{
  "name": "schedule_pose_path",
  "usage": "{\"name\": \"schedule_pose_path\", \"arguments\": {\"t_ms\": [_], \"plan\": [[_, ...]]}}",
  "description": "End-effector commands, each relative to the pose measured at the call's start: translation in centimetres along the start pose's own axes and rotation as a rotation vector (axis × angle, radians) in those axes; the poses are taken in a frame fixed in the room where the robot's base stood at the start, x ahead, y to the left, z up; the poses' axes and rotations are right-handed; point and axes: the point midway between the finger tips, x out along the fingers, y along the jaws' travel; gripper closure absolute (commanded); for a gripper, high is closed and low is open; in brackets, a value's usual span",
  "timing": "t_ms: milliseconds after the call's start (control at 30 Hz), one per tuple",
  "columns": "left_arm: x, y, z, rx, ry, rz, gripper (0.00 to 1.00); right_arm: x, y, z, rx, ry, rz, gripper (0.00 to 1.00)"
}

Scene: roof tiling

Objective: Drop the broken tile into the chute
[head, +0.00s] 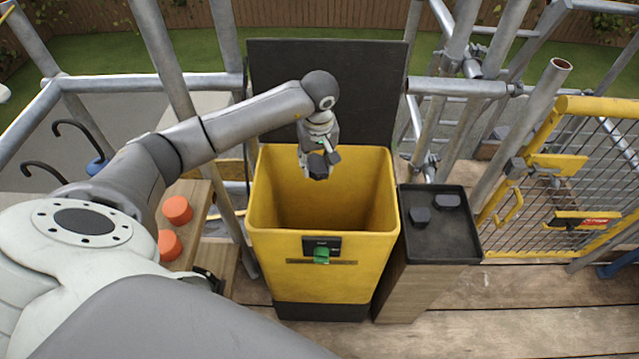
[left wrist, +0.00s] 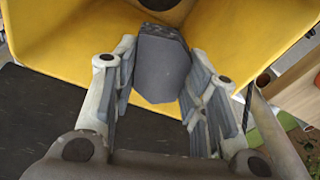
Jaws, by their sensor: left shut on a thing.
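The chute (head: 345,254) is a tall yellow bin with a wide open top and a dark raised panel (head: 325,75) behind it. My left gripper (head: 319,168) hangs over the chute's opening. It is shut on the broken tile (head: 318,170), a dark grey piece. In the left wrist view the broken tile (left wrist: 162,68) sits between the two fingers, with a rough, jagged far edge. The yellow chute walls (left wrist: 75,35) spread out behind it. My right gripper is in neither view.
A black tray (head: 440,244) on a wooden stand right of the chute holds two dark pieces (head: 420,215). Orange round things (head: 177,210) sit on a wooden bench at left. Scaffold poles and a yellow gate (head: 560,170) stand at right.

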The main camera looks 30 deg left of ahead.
Motion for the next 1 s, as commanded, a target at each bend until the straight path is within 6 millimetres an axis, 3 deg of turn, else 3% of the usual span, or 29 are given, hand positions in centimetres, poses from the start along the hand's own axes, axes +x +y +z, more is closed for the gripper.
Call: {"name": "schedule_pose_path", "arguments": {"t_ms": [100,400,433,600,1000], "plan": [[1.12,0.04,0.13,0.000,0.000,0.002,0.88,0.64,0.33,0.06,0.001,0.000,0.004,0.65],[1.23,0.02,0.10,0.000,0.001,0.002,0.88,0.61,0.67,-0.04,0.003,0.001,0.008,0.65],[1.23,0.03,0.10,0.000,0.001,0.002,0.56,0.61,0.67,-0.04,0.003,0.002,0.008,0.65],[1.24,0.02,0.12,0.000,0.001,0.001,0.34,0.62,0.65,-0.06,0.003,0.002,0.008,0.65],[0.64,0.04,0.11,0.001,0.001,0.001,0.34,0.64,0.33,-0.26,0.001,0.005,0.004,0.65]]}}
